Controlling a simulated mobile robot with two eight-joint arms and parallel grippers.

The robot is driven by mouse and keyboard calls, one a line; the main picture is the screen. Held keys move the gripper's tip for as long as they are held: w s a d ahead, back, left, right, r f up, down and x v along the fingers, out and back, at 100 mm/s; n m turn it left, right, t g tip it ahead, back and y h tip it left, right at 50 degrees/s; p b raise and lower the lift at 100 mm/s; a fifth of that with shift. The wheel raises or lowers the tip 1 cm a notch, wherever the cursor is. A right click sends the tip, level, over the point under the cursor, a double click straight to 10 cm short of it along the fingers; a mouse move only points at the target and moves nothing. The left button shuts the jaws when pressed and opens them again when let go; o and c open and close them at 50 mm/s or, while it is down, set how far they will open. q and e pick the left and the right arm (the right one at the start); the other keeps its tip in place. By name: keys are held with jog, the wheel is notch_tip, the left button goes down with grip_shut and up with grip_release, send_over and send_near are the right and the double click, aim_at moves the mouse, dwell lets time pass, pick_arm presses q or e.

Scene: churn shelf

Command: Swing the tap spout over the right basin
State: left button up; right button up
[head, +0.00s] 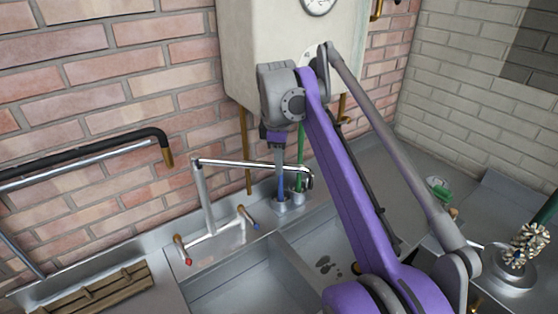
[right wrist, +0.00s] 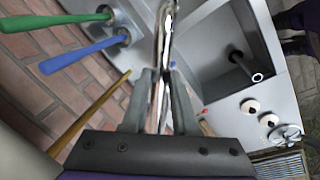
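The chrome tap spout (head: 240,163) stretches rightward from the top of its riser (head: 204,200), and its tip (head: 308,180) hangs near the back of the right basin (head: 320,245). The left basin (head: 235,292) lies in front of the tap. My right gripper (head: 279,165) reaches down to the outer half of the spout. In the right wrist view, the spout (right wrist: 165,45) runs between the two fingers of this gripper (right wrist: 164,90), which sit close on both sides of it. Contact is hard to see. My left gripper is out of view.
A holder (head: 289,207) with a blue and a green handle stands behind the spout tip. Red (head: 188,261) and blue (head: 257,226) tap handles flank the riser. A cream boiler (head: 245,45) hangs above. Brushes (head: 525,245) stand at the far right.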

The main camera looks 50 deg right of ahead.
jog(key=o, duration=0.4)
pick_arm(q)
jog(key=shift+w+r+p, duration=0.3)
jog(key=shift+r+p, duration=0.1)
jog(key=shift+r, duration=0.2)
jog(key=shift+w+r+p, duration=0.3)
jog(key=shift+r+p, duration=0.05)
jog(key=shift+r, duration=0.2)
pick_arm(e)
jog(key=r, duration=0.3)
jog(key=a+r, duration=0.1)
jog(key=r, duration=0.3)
jog(key=s+r, duration=0.1)
jog(key=r, duration=0.2)
jog(key=shift+s+a+r, duration=0.1)
jog(key=shift+a+r, duration=0.25)
jog(key=shift+a, duration=0.05)
